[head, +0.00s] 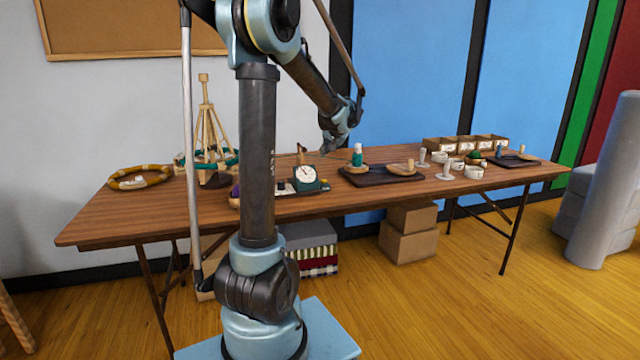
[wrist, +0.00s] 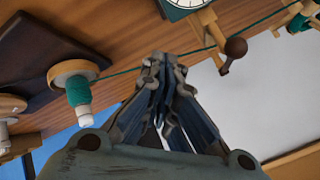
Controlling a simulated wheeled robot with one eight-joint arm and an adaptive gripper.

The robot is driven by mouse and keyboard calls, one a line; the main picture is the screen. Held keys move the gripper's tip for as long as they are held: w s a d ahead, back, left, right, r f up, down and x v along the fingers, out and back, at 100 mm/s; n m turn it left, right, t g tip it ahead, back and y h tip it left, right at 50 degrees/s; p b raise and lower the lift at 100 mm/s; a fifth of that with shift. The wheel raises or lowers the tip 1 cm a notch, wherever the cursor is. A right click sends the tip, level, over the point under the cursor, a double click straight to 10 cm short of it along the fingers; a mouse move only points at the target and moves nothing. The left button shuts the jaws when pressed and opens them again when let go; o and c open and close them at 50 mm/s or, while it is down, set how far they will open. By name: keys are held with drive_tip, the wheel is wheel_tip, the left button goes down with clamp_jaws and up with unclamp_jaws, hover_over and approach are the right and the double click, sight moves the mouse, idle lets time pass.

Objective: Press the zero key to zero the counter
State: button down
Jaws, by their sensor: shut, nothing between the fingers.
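The counter (head: 306,174) is a dark green box with a round white dial, standing near the middle of the table. Part of its dial (wrist: 188,3) shows at the top edge of the wrist view. I cannot make out the zero key in either view. My gripper (head: 328,150) is up in the air to the right of the counter and above it in the head view. In the wrist view my gripper (wrist: 166,60) has its fingers together and empty. A wooden crank with a dark round knob (wrist: 237,47) shows beside the counter.
A spool of teal yarn (head: 357,156) stands on a dark board (head: 384,175) right of the counter; a yarn strand passes behind my fingertips in the wrist view. A wooden yarn swift (head: 204,130) stands left. Cups (head: 474,172) and labelled boxes (head: 466,144) are farther right.

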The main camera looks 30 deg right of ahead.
drive_tip(key=shift+f, duration=4.35)
drive_tip(key=shift+s+f, duration=0.2)
drive_tip(key=shift+f, duration=0.65)
drive_tip(key=shift+r, duration=0.9)
drive_tip(key=shift+r, duration=2.5)
